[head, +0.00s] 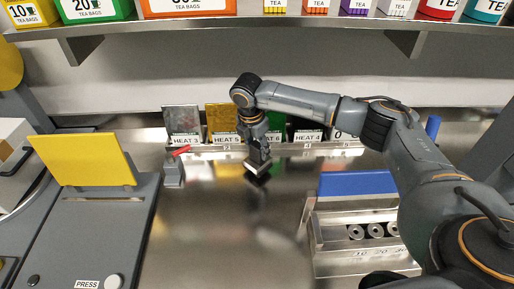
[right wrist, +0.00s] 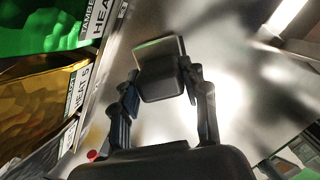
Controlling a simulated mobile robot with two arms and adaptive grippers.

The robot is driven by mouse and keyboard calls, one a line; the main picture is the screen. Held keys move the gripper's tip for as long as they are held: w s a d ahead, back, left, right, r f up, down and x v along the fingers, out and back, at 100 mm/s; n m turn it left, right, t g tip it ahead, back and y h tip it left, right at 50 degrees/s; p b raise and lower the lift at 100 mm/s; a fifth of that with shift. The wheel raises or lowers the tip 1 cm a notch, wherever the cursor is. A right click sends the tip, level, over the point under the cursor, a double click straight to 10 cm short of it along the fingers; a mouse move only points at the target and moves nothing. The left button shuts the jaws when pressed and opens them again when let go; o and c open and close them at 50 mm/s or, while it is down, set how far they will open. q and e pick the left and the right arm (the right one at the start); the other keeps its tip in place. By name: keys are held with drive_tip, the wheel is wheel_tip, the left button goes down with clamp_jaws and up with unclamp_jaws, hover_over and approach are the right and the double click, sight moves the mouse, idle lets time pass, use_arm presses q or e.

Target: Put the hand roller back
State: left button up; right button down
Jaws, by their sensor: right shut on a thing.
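My right gripper (head: 257,158) is low over the steel counter, a little in front of the row of foil pouches. It is shut on the hand roller (head: 257,174), a small dark block with a pale metallic edge. In the right wrist view the roller (right wrist: 162,80) sits between the two fingertips of my gripper (right wrist: 163,85), its pale edge pointing away from the wrist. I cannot tell whether it touches the counter. My left gripper is not in view.
A grey device with a red lever (head: 174,167) stands left of the gripper. A press with a yellow plate (head: 82,160) is at the left. A steel rack with a blue top (head: 357,184) stands at the right. Labelled pouches (head: 183,122) line the back. The middle counter (head: 230,235) is clear.

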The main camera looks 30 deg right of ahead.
drive_tip(key=shift+f, duration=0.7)
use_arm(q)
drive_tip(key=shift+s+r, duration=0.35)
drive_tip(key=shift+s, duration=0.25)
use_arm(e)
drive_tip(key=shift+a, duration=0.1)
